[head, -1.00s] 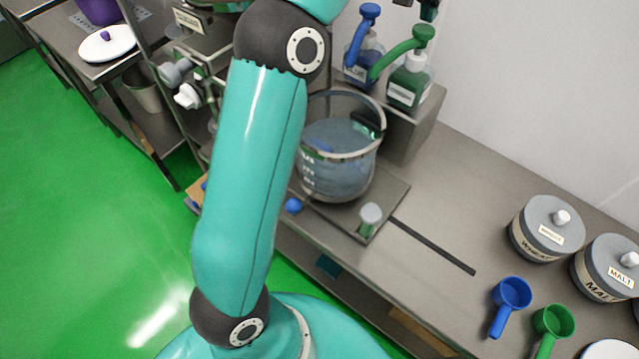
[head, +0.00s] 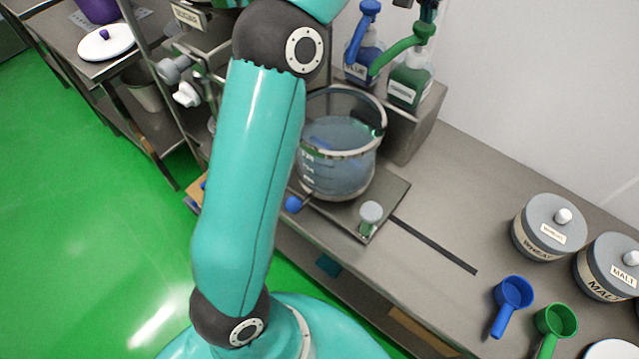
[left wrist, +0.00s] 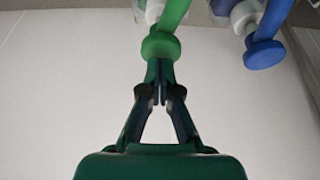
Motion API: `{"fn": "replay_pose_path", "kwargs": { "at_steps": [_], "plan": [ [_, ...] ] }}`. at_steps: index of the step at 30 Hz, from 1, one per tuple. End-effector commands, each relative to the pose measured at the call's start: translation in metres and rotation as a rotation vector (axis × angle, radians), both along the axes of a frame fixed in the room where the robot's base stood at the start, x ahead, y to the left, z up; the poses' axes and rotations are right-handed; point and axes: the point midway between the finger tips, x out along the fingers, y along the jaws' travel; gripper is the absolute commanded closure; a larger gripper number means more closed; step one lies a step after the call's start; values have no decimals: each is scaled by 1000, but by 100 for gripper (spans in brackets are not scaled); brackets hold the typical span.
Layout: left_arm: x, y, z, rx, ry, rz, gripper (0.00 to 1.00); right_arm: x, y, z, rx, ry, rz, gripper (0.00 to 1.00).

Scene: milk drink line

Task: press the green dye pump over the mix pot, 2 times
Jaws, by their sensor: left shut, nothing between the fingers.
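The green dye pump (head: 424,30) tops a bottle of green liquid (head: 407,84) on a raised steel stand behind the mix pot. Its spout slants down left towards the glass mix pot (head: 338,180), which holds greyish-blue contents. My left gripper (head: 428,12) shows only as a dark part above the green pump head, at the top edge. In the left wrist view the left gripper (left wrist: 160,72) is shut and empty, its tips at the green pump head (left wrist: 160,46). I cannot tell whether they press on it. The right gripper is not in view.
A blue pump bottle (head: 363,62) stands just left of the green one. A grey-topped knob (head: 370,213) is in front of the pot. Lidded wheat (head: 548,228) and malt (head: 612,265) jars and blue (head: 513,293) and green (head: 556,320) scoops are at the right.

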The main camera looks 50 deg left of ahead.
Motion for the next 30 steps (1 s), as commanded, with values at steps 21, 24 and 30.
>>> {"fn": "replay_pose_path", "kwargs": {
  "at_steps": [21,24,30],
  "plan": [
    [-1,1,-24,-1,6,1,100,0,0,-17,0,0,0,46],
    [-1,1,-24,-1,8,1,100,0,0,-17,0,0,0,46],
    [-1,1,-20,0,10,1,100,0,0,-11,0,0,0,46]
  ]
}}
